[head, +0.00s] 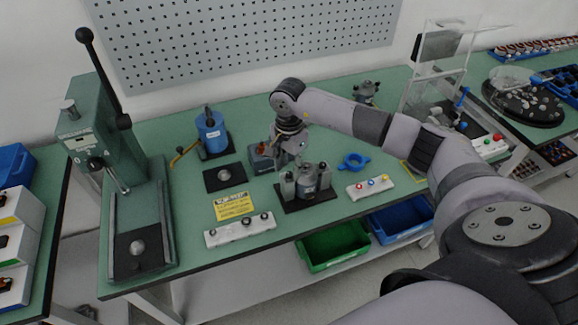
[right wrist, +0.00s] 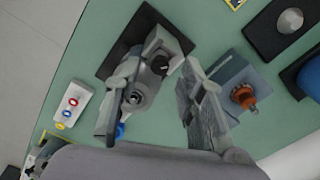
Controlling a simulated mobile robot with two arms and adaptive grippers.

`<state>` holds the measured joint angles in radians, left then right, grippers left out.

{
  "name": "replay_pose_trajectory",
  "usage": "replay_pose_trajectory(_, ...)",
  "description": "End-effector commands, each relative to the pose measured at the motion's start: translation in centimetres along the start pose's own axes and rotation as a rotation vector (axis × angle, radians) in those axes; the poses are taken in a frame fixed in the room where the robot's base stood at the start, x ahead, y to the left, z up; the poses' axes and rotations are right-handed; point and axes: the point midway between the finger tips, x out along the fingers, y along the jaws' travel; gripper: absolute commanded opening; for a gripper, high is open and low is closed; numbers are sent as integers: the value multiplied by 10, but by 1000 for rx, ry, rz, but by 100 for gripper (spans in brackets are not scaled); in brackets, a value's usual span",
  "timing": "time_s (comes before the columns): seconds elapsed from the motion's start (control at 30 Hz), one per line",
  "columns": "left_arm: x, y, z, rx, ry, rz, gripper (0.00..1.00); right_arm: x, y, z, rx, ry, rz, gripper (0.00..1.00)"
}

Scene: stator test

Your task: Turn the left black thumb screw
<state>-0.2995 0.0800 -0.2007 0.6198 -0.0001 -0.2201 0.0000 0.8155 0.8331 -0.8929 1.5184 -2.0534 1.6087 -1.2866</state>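The fixture has a black base (head: 305,204) with a grey motor-like part (head: 308,178) between two grey posts, the left post (head: 287,187) and the right post (head: 325,175). In the right wrist view a black thumb screw (right wrist: 160,65) shows on a grey block, apparently the left one. The other screw is not clearly visible, partly behind a finger. My right gripper (head: 290,153) points down just above the left side of the fixture. My left gripper is not in view.
A blue-grey box (right wrist: 220,72) with a copper-coloured part stands beside the fixture, close to one finger. A button block (head: 371,187), blue ring (head: 354,161), yellow label (head: 233,207) and white strip (head: 240,229) lie around it. A green press (head: 97,135) stands left.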

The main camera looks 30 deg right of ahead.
Motion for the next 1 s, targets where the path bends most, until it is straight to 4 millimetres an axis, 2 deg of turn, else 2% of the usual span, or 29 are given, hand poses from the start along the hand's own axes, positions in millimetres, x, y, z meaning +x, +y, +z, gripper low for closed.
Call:
replay_pose_trajectory(0.2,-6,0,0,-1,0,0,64,18,0,0,0,0,0,36)
replay_pose_trajectory(0.5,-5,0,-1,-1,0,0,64,21,0,0,0,0,-1,36)
replay_pose_trajectory(1.0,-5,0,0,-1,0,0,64,20,0,0,0,0,-1,3)
